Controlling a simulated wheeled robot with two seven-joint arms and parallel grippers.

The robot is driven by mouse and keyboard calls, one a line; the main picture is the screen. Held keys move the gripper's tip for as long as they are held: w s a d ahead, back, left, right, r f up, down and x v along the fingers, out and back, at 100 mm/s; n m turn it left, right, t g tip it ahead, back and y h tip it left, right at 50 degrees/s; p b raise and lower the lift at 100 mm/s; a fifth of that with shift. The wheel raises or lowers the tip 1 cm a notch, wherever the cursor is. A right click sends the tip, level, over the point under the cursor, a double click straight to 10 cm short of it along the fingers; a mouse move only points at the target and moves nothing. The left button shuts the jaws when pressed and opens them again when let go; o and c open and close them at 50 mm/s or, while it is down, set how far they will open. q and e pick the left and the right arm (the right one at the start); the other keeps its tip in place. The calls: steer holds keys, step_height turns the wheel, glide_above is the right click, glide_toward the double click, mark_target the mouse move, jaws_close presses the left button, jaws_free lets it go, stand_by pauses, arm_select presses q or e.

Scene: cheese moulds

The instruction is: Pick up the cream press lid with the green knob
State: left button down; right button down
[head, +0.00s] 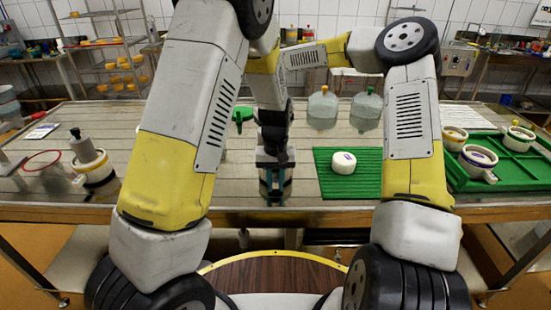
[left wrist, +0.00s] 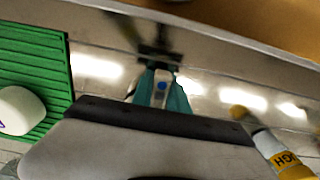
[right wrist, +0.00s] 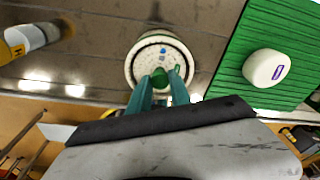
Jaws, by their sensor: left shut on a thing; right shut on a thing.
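In the right wrist view the cream press lid (right wrist: 147,45) is a round pale disc with a green knob (right wrist: 159,76) in its middle. The teal fingers of my right gripper (right wrist: 160,84) are closed around the knob. My left gripper (head: 272,186) points down near the table's front edge in the head view. In the left wrist view its teal fingers are shut on a pale thing with a blue dot (left wrist: 161,85); I cannot tell what it is. I cannot make out the lid or my right gripper apart from my arms in the head view.
A green tray (head: 522,171) with several moulds is at the right. A mould with a grey plunger (head: 84,147) stands at the left. Two clear bottles (head: 322,109) (head: 366,110) stand behind.

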steer(key=shift+r, duration=0.1)
stand_by(0.8)
steer(key=shift+r, duration=0.3)
steer(key=r, duration=0.1)
steer(key=d+r, duration=0.1)
steer(key=shift+r, duration=0.4)
steer(key=d, duration=1.7)
step_height(320, 180, up, 8)
stand_by(0.5)
arm_select(q)
steer(key=c, duration=1.2)
jaws_free()
steer(key=shift+r, duration=0.1)
